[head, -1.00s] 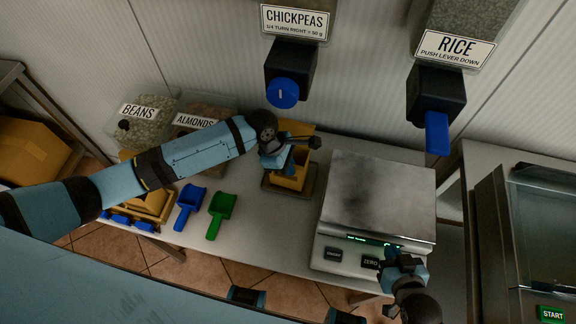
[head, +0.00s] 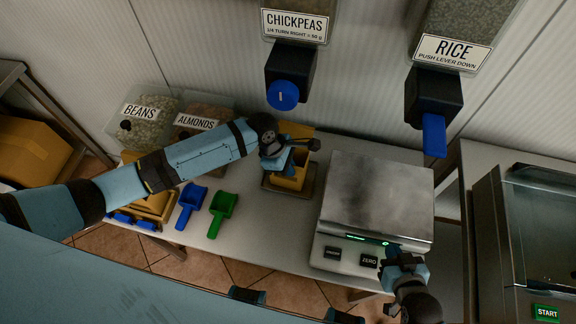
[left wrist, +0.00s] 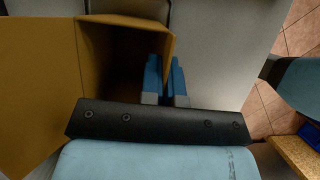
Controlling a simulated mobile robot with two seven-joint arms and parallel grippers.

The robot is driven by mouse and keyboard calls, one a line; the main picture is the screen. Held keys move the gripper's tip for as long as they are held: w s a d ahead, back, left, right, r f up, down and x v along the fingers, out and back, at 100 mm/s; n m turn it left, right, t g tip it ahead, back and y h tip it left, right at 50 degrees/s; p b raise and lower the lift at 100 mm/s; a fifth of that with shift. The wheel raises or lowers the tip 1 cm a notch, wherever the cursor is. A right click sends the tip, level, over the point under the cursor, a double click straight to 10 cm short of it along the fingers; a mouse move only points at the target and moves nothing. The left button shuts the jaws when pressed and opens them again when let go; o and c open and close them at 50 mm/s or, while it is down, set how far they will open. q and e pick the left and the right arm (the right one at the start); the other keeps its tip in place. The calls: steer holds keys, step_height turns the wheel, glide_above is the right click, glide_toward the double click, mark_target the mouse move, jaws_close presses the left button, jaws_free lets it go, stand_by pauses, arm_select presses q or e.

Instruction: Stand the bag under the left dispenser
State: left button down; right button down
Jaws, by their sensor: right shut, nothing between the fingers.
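The bag (head: 300,150) is an open brown paper bag. It stands upright on a small grey plate (head: 312,188), below and slightly forward of the left dispenser (head: 288,75), labelled CHICKPEAS with a blue knob. My left gripper (head: 296,150) is at the bag's opening and hides part of it. In the left wrist view its fingers (left wrist: 166,85) are a narrow gap apart, one on each side of the bag's (left wrist: 45,70) right wall. I see no clear squeeze on the wall. My right gripper (head: 393,250) is shut and empty at the scale's front right, by the ZERO button.
The scale (head: 375,195) stands right of the bag. The rice dispenser (head: 435,95) with its blue lever hangs above it. Blue (head: 190,203) and green (head: 222,208) scoops lie to the left, near bean and almond bins and folded bags (head: 150,207). A machine with a START button (head: 547,313) is far right.

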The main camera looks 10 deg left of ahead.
arm_select(q)
steer(key=c, duration=1.3)
jaws_free()
